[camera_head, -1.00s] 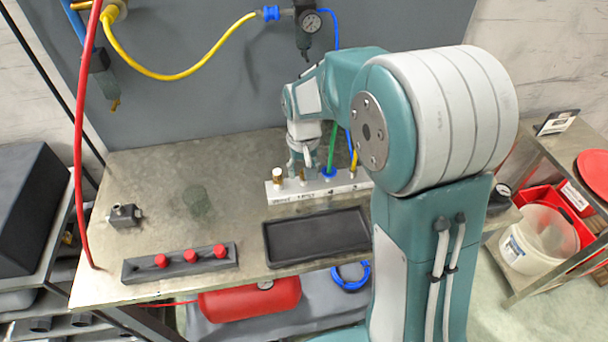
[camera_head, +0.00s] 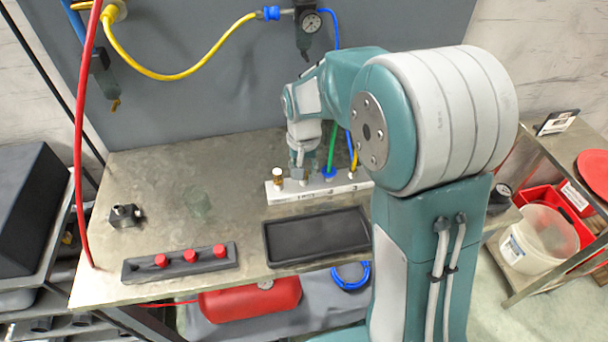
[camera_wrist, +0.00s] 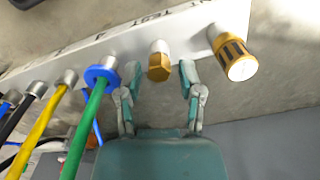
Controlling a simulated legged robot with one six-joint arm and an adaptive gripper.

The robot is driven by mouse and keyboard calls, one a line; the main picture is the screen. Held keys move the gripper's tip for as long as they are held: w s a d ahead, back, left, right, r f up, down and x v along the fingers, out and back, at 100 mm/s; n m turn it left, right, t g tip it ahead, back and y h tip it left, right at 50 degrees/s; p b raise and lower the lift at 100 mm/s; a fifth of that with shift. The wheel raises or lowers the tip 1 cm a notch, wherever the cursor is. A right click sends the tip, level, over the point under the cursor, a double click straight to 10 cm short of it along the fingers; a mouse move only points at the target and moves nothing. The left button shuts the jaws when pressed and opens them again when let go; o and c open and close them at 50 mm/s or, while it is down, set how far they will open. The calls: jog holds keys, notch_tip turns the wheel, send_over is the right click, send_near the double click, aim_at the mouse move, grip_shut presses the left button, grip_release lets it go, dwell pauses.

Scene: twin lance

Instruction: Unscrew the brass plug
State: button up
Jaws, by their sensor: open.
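The brass plug (camera_wrist: 159,67) has a hexagonal head and sits in a port of the white manifold block (camera_wrist: 135,38). In the wrist view my gripper (camera_wrist: 157,82) is open, with one finger on each side of the plug. Gaps show between the fingers and the plug, so neither finger seems to touch it. In the head view my gripper (camera_head: 298,165) is low over the block (camera_head: 320,191), and the plug is mostly hidden there.
A slotted brass fitting (camera_wrist: 232,55) stands beside the plug, close to one finger. On the other side are a blue collar (camera_wrist: 100,76) with a green hose (camera_wrist: 84,130), then a yellow hose (camera_wrist: 38,132). A black tray (camera_head: 318,238) and a red-knobbed strip (camera_head: 180,261) lie in front.

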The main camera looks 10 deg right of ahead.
jog(key=m, duration=0.5)
jog(key=shift+m, duration=0.3)
jog(key=m, duration=0.5)
jog(key=shift+d, duration=0.1)
grip_shut()
jog(key=n, duration=1.2)
jog(key=shift+n, duration=0.4)
jog(key=n, duration=0.6)
jog(key=shift+r+n, duration=0.1)
jog(key=shift+n, duration=0.2)
jog(key=n, duration=0.5)
jog(key=shift+n, duration=0.4)
